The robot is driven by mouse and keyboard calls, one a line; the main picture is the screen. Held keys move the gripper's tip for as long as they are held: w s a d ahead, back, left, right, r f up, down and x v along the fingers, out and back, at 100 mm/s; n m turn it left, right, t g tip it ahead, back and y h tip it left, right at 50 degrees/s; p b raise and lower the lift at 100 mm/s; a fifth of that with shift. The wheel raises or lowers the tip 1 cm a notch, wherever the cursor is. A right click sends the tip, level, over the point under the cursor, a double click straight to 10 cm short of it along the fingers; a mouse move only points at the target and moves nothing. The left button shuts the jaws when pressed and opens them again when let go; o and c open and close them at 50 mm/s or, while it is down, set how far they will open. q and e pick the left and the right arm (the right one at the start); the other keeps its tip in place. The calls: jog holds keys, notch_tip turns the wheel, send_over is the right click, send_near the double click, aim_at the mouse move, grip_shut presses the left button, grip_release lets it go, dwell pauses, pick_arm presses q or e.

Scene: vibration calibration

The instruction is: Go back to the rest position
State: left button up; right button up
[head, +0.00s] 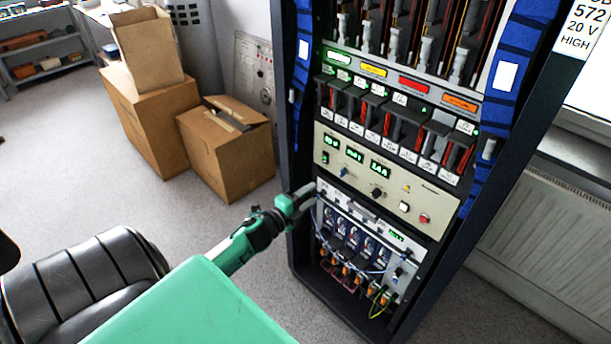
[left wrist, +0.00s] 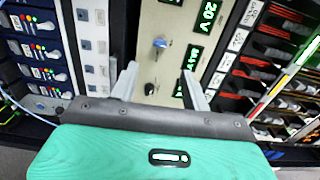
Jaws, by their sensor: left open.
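My left gripper (head: 301,193) reaches in from the left in the head view. Its fingertips are at the left edge of the equipment rack, close to the beige control panel (head: 437,206). In the left wrist view the two grey fingers (left wrist: 160,84) are spread apart with nothing between them. Beyond them are the panel's blue knob, a black knob and green lit displays; I cannot tell whether the fingertips touch the panel. My right gripper is in neither view.
The dark rack (head: 300,262) holds rows of modules with cables. Cardboard boxes (head: 225,150) stand on the floor to the left. A black padded chair (head: 85,280) is at lower left. A radiator (head: 545,240) lies to the right. Grey floor is open between chair and boxes.

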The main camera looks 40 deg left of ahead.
pick_arm(q)
jog(key=s+d+f+n+g+y+p, duration=0.15)
jog(key=s+f+n+g, duration=0.35)
jog(key=f, duration=0.7)
jog(key=s+d+f+n+g, duration=0.1)
jog(key=s+d+f+n, duration=0.1)
jog(key=s+f, duration=0.7)
jog(key=s+d+f+n+g+y+p, duration=0.1)
jog(key=s+f+n+g, duration=0.25)
jog(key=f, duration=1.05)
jog(key=s+d+f+n+g, duration=0.2)
jog(key=s+d+f, duration=0.2)
jog(key=s, duration=0.6)
jog(key=s+d+f+n+g+h+p, duration=0.1)
jog(key=s+d+f+n+g, duration=0.1)
jog(key=s, duration=0.8)
jog(key=s+d+f+n+g, duration=0.2)
jog(key=s+d+f, duration=0.5)
jog(key=s, duration=0.4)
jog(key=shift+f+g, duration=0.75)
jog(key=shift+f, duration=0.1)
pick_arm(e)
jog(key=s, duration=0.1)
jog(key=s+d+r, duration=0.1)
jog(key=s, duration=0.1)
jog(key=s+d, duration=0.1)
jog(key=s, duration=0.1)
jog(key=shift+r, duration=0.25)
